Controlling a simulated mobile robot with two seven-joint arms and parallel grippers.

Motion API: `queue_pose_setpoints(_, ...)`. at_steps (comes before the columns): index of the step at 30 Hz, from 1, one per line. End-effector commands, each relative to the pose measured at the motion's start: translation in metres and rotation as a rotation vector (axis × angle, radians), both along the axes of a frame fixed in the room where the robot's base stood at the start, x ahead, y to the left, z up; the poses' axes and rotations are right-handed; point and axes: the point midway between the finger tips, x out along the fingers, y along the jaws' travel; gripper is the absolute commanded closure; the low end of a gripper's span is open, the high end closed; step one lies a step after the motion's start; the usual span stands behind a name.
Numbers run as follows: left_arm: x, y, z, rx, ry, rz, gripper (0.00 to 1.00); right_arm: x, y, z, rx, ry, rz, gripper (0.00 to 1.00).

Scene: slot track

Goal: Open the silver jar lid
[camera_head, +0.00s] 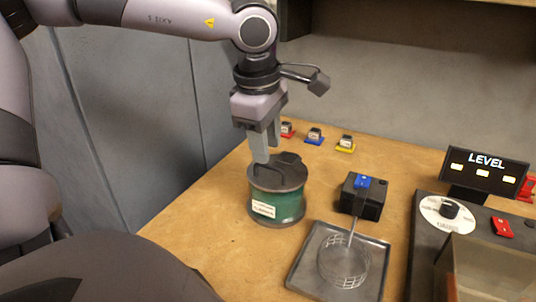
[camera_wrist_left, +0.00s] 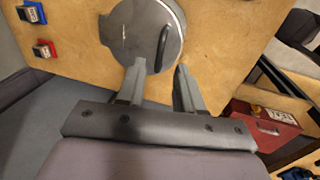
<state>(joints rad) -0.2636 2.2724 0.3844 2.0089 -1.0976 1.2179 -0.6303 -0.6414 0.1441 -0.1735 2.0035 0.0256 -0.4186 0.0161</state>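A green jar (camera_head: 277,207) with a pale label stands on the wooden table in the head view. Its grey-silver round lid (camera_head: 268,181) is on top, with a dark bar handle; the lid also shows in the left wrist view (camera_wrist_left: 134,30), with the handle (camera_wrist_left: 163,46) across its right part. My left gripper (camera_head: 267,153) points down at the lid in the head view. In the left wrist view its fingers (camera_wrist_left: 160,67) are spread, with the handle's near end appearing between them. I cannot tell whether they touch the lid. My right gripper is not in view.
A tray (camera_head: 302,272) with a wire basket (camera_head: 343,262) and a black box (camera_head: 362,197) are right of the jar. Red, blue and yellow switch blocks (camera_head: 344,145) line the back. A LEVEL panel (camera_head: 485,172) stands far right. A red box (camera_wrist_left: 262,125) shows in the wrist view.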

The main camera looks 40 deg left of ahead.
Motion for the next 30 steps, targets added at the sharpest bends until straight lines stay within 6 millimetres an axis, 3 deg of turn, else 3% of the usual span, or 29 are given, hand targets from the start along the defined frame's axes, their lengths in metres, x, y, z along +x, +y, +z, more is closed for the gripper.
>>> queue_pose_setpoints(7, 0.005, 0.002, -0.031, -0.002, 0.002, 0.001, 0.64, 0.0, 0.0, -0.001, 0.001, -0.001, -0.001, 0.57)
queue_pose_setpoints(17, 0.006, 0.002, -0.035, -0.003, -0.001, 0.001, 0.64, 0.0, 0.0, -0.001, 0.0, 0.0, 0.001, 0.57)
queue_pose_setpoints(21, 0.006, 0.002, -0.035, -0.003, -0.001, 0.001, 1.0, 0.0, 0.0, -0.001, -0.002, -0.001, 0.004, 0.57)
queue_pose_setpoints(30, 0.006, 0.002, -0.034, -0.003, 0.0, 0.001, 1.0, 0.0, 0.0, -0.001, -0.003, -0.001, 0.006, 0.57)
